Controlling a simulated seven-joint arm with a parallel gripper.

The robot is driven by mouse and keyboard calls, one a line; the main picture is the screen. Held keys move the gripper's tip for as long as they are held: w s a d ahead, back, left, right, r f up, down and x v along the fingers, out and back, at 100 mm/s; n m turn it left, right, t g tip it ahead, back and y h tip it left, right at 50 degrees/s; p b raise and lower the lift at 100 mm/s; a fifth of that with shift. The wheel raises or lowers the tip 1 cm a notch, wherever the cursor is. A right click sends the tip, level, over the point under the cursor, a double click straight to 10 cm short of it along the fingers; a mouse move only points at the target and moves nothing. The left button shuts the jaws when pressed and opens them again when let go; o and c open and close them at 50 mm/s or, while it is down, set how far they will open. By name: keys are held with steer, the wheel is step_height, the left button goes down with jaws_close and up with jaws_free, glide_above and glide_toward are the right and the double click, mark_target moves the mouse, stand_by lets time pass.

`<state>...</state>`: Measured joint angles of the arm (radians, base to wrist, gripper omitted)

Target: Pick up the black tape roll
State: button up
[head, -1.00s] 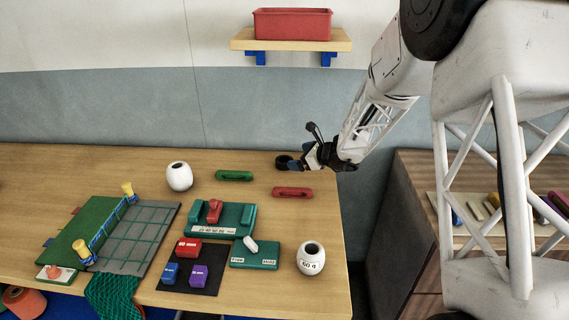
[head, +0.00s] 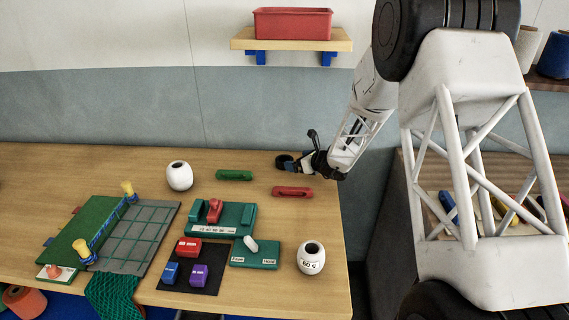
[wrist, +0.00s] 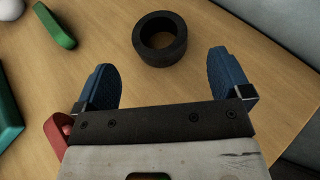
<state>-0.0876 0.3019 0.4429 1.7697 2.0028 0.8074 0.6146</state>
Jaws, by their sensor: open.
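The black tape roll (wrist: 160,39) lies flat on the wooden table, its round hole facing up in the wrist view. In the head view the tape roll (head: 284,162) sits near the table's back right corner. My gripper (wrist: 164,80) is open and empty, its two blue fingers spread apart. In the wrist view the roll is ahead of the fingertips, centred between them and apart from both. In the head view my gripper (head: 296,164) is just right of the roll, and partly overlaps it.
A red block with a handle slot (head: 292,193) and a green one (head: 234,175) lie close by. A white round jar (head: 180,176) stands further left. The wall is right behind the roll, and the table's right edge is near.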

mark_target(279, 159)
steer(key=shift+x, duration=0.8)
steer(key=shift+a, duration=0.15)
steer(key=shift+x, duration=2.55)
steer(key=shift+r, duration=0.1)
steer(key=c, duration=1)
steer(key=shift+r, duration=5)
